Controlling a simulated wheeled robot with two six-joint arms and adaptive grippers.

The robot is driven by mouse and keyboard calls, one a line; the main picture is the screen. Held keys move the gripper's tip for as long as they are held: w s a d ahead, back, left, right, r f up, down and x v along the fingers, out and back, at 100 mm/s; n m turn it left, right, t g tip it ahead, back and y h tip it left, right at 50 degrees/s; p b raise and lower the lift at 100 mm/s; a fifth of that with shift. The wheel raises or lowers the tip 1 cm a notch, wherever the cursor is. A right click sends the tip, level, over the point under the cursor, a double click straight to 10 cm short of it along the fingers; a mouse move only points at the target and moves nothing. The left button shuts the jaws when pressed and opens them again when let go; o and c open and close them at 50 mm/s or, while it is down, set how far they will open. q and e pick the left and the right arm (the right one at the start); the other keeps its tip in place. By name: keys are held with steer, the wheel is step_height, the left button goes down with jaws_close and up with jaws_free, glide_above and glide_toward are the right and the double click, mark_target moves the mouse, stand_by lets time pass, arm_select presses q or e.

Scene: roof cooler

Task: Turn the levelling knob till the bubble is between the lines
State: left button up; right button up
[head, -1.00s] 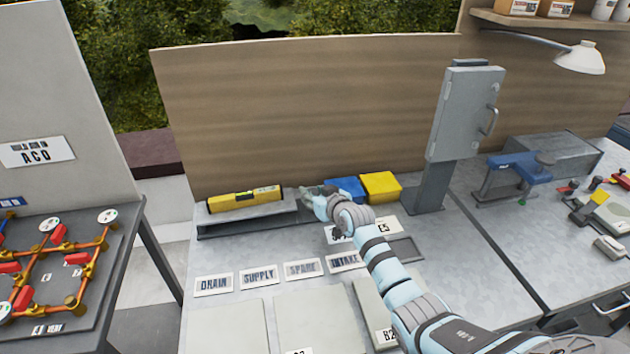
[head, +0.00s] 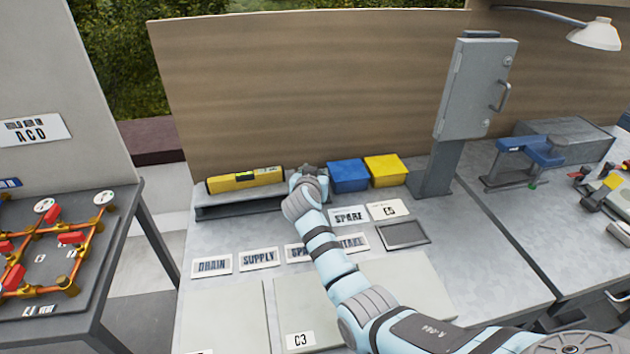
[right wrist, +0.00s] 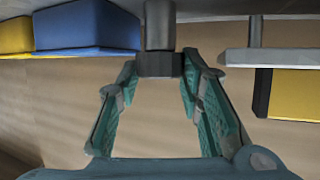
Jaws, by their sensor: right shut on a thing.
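The yellow spirit level (head: 225,183) lies on a grey plate on the bench, against the wooden back panel. Its vial is too small for me to tell where the bubble sits between the lines. The levelling knob (right wrist: 159,65), dark grey under a round grey stem, is at the plate's right end. My right gripper (right wrist: 158,80) is shut on the knob, one fingertip on either side. In the head view my right gripper (head: 308,172) mostly hides the knob. The level's yellow end (right wrist: 295,95) shows at the right of the right wrist view. My left gripper is out of view.
A blue box (head: 348,176) and a yellow box (head: 386,171) stand just right of my gripper. A grey cabinet on a post (head: 475,90) is further right. Label cards such as SUPPLY (head: 258,257) lie in front. A valve board (head: 60,250) is at the left.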

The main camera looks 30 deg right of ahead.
stand_by(0.3)
steer(key=o, duration=1.2)
steer(key=shift+c, duration=0.2)
